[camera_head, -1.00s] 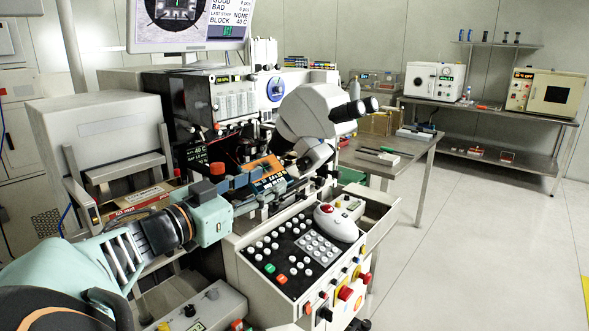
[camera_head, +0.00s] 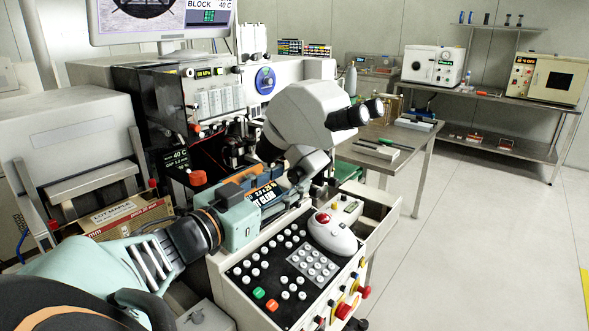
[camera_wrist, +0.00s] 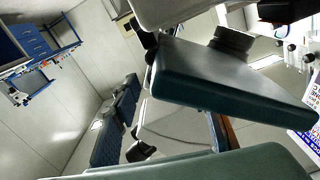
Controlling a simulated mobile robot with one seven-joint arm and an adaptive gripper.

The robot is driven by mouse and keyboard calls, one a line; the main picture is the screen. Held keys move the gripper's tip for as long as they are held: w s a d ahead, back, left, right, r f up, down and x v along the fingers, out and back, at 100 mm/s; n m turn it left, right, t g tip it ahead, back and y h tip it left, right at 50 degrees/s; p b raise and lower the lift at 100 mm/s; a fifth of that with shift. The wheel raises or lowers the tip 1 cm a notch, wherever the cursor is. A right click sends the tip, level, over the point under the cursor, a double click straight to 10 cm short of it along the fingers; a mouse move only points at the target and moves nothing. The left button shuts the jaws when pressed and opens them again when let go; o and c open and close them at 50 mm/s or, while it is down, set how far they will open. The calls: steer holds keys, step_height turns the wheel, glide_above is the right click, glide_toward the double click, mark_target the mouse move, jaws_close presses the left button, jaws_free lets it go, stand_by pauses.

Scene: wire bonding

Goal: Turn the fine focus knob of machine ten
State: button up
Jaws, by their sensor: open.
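The wire bonding machine (camera_head: 215,105) stands left of centre in the head view, with its pale microscope head (camera_head: 301,108) and black eyepieces above the work area. My gripper (camera_head: 240,222) reaches from the lower left to just below and left of the microscope. In the wrist view my gripper (camera_wrist: 228,138) shows two dark green finger pads spread apart, with no thing clearly held between them. A dark round knob (camera_wrist: 233,40) shows beyond the upper pad. I cannot tell whether it is the fine focus knob. The fingertips are hard to make out in the head view.
A keypad panel (camera_head: 290,262) with a white trackball unit (camera_head: 332,236) lies right of my gripper. A cardboard box (camera_head: 128,216) sits left, above my arm. A steel table (camera_head: 395,145) and open floor lie to the right.

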steer(key=shift+s, duration=0.1)
steer(key=shift+c, duration=0.4)
jaws_close()
steer(key=shift+r+n+p, duration=0.2)
steer(key=shift+n+p, duration=0.65)
steer(key=shift+n, duration=0.25)
steer(key=shift+f+n+p, duration=0.15)
steer(key=shift+n+p, duration=0.35)
steer(key=shift+n, duration=0.8)
steer(key=shift+o, duration=0.4)
jaws_free()
steer(key=shift+f, duration=0.1)
